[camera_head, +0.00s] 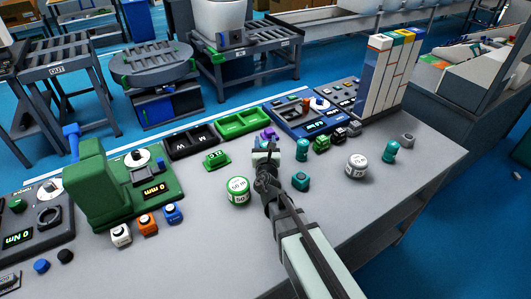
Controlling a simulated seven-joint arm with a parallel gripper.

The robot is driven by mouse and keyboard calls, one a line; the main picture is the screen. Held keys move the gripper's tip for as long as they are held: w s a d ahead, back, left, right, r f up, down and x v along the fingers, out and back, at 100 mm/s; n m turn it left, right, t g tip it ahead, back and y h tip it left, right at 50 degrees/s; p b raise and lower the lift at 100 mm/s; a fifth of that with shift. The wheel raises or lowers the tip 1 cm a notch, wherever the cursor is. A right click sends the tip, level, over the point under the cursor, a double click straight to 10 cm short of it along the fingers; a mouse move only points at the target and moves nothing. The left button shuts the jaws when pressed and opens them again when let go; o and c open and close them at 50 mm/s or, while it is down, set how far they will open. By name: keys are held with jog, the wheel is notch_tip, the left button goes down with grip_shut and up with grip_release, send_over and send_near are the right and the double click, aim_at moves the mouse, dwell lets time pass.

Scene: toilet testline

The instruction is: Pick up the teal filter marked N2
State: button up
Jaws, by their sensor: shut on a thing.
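Several teal parts stand on the grey bench: a teal cylinder (302,149) just right of my gripper, a second teal cylinder (390,151) farther right, and a squat teal piece (300,181) beside my arm. I cannot read an N2 mark on any of them. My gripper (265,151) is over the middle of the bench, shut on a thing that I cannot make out. A small purple object (268,134) shows right at its far side; I cannot tell whether it is held or behind. My wrist hides part of the bench.
A white-and-green round weight (238,190) stands close left of my wrist, and a white-and-grey one (356,165) stands to the right. The front right bench top is clear.

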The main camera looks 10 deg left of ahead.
jog(key=shift+c, duration=0.8)
jog(key=shift+r, duration=5)
